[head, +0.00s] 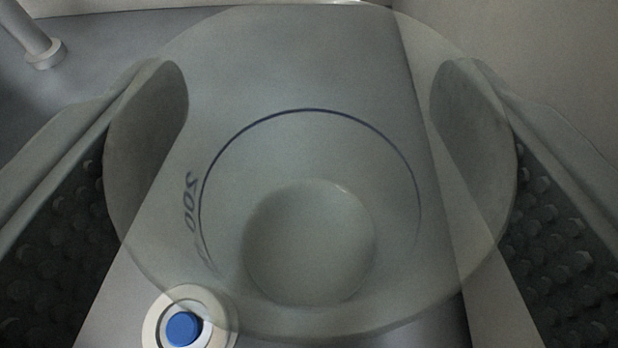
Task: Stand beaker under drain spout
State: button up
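A clear glass beaker (310,75) fills the middle of the head view, with a dark ring line and a mirrored "200" mark on its wall. My gripper (310,110) has one finger on each side of it, and both pads press against the glass, so it is shut on the beaker. A pale round disc (310,243) shows through the glass; I cannot tell whether it is the beaker's base or something beyond it. I cannot make out the drain spout for certain. A grey tube with a collar (42,50) stands at the upper left.
A blue button (184,329) in a white round housing sits at the lower left, partly behind the beaker's edge. A grey panel lies behind the beaker, with a vertical-looking edge to its right. A plain pale wall surface (540,50) fills the upper right.

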jog(key=c, duration=0.4)
jog(key=shift+a+r, duration=0.2)
jog(key=shift+r, duration=0.25)
notch_tip(320, 180, up, 6)
jog(key=a, duration=1.9)
jog(key=shift+a, duration=0.3)
